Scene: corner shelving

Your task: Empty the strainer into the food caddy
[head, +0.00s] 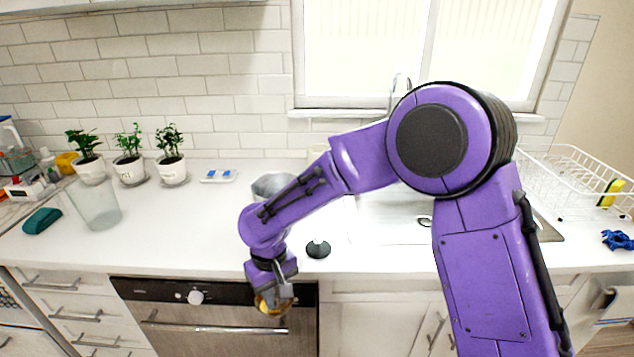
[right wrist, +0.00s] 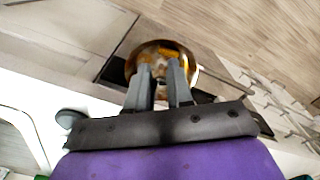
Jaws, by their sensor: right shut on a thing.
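My right gripper (head: 276,296) is in front of the counter's front edge, over the oven front, and points down. It is shut on a small round metallic thing, which I take for the strainer (head: 268,305). In the right wrist view the strainer (right wrist: 160,48) is between and beyond the fingertips (right wrist: 163,85), with orange-brown patches in it; I cannot tell whether these are scraps or reflections. A grey metal container, likely the food caddy (head: 268,184), stands on the counter behind my right forearm, partly hidden. My left gripper is in neither view.
A dark round lid-like disc (head: 318,249) lies near the counter edge. The sink (head: 385,222) is partly behind my arm. A clear glass container (head: 96,206) and potted plants (head: 172,170) stand left. A white dish rack (head: 575,180) is right. The left-middle counter is clear.

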